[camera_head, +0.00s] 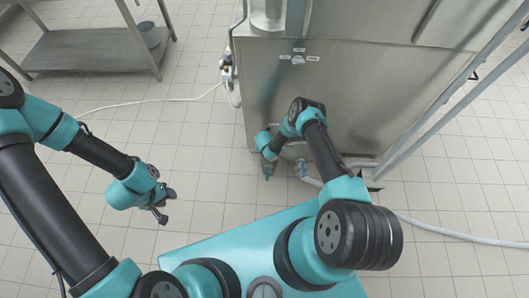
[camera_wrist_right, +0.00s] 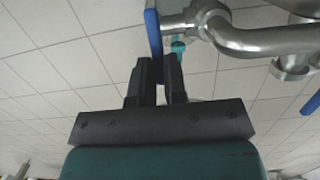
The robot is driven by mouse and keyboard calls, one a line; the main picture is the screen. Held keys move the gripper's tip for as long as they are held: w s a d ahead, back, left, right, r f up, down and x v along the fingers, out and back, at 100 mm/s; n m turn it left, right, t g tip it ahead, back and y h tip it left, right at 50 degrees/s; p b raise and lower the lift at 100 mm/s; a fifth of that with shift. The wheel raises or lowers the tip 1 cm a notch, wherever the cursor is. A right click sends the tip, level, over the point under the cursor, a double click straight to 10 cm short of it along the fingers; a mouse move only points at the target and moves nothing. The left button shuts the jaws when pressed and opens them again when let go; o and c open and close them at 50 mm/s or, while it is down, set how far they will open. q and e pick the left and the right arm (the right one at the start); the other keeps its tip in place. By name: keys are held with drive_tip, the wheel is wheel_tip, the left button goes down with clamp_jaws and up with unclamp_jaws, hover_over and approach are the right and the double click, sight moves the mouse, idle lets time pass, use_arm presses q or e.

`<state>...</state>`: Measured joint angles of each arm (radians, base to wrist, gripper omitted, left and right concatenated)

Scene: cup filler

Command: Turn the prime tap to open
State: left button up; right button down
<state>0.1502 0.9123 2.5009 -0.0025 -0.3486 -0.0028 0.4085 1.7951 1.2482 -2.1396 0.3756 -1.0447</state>
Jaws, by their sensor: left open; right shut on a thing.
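A blue tap lever (camera_wrist_right: 153,35) shows at the top of the right wrist view, beside a metal pipe fitting (camera_wrist_right: 185,20). My right gripper (camera_wrist_right: 160,75) is shut on the lower end of this lever, with one finger on each side. In the head view my right gripper (camera_head: 268,168) is low at the front of the steel machine (camera_head: 345,90), and the lever there is hidden or too small to tell. My left gripper (camera_head: 162,207) is open and empty above the floor, well left of the machine.
A curved steel pipe (camera_wrist_right: 265,42) runs right of the lever, with a second blue handle (camera_wrist_right: 309,104) at the edge. A pale hose (camera_head: 440,232) lies on the floor at right. A steel table (camera_head: 85,52) stands at back left.

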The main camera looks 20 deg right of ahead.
idle(0.3)
drive_tip(key=c, duration=1.2)
unclamp_jaws()
drive_tip(key=shift+o, duration=0.2)
drive_tip(key=shift+r, duration=0.15)
wheel_tip(320, 180, up, 17)
drive_tip(key=s, duration=0.2)
drive_tip(key=shift+s+a, duration=0.15)
drive_tip(key=shift+a, duration=0.3)
